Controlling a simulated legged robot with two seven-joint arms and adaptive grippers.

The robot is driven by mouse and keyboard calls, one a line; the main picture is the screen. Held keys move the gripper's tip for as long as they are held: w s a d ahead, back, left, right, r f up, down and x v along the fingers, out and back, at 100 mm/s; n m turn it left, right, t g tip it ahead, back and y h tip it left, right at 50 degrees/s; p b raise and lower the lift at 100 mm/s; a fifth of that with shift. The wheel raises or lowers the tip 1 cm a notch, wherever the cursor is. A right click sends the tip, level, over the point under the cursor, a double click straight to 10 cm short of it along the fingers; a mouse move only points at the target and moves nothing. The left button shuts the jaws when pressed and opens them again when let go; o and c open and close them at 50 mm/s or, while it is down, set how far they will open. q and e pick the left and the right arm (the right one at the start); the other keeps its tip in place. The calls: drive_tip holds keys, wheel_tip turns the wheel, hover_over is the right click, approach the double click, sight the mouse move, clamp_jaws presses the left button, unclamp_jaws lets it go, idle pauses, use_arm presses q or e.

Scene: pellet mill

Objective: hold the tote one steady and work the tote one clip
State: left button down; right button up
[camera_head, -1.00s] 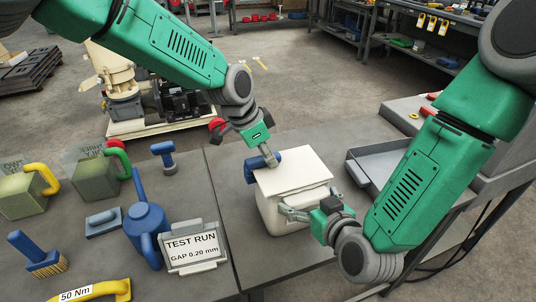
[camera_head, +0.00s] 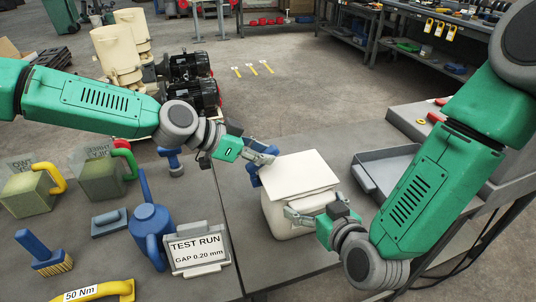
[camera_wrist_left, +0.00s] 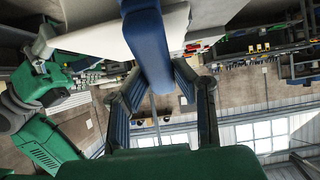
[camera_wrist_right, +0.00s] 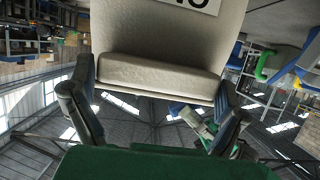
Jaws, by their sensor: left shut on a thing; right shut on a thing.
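The white tote (camera_head: 278,212), with a flat lid (camera_head: 297,172), stands upright on the grey bench. Its blue clip (camera_head: 252,178) is at the tote's back left edge, partly hidden by my left gripper. My left gripper (camera_head: 266,160) is shut on the clip; the left wrist view shows the blue bar (camera_wrist_left: 148,45) between its fingers. My right gripper (camera_head: 300,212) is shut on the tote's front lip; the right wrist view shows that pale lip (camera_wrist_right: 155,76) between its fingers. Part of a printed label shows there.
A "TEST RUN" sign (camera_head: 197,249), a blue oil can (camera_head: 149,222), a brush (camera_head: 45,253) and yellow- and green-handled blocks stand left of the tote. A grey tray (camera_head: 385,170) lies to its right. Some bare bench lies in front of the tote.

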sight(247, 169)
use_arm(q)
drive_tip(key=h, duration=0.1)
drive_tip(key=s+a+t+h, duration=0.1)
drive_tip(key=h, duration=0.1)
drive_tip(key=a+h, duration=0.1)
drive_tip(key=h, duration=0.1)
drive_tip(key=shift+s+r+t, duration=0.15)
drive_tip(key=shift+s+t, duration=0.2)
drive_tip(key=shift+t, duration=0.05)
drive_tip(key=shift+s+a+t+h, duration=0.2)
drive_tip(key=shift+a+t+h, duration=0.35)
drive_tip(key=shift+h, duration=0.55)
drive_tip(key=shift+a+h, duration=0.3)
drive_tip(key=shift+h, duration=0.2)
drive_tip(key=shift+a+t, duration=0.2)
drive_tip(key=shift+t, duration=0.15)
drive_tip(key=c, duration=1.3)
unclamp_jaws()
drive_tip(key=shift+w+a, duration=0.1)
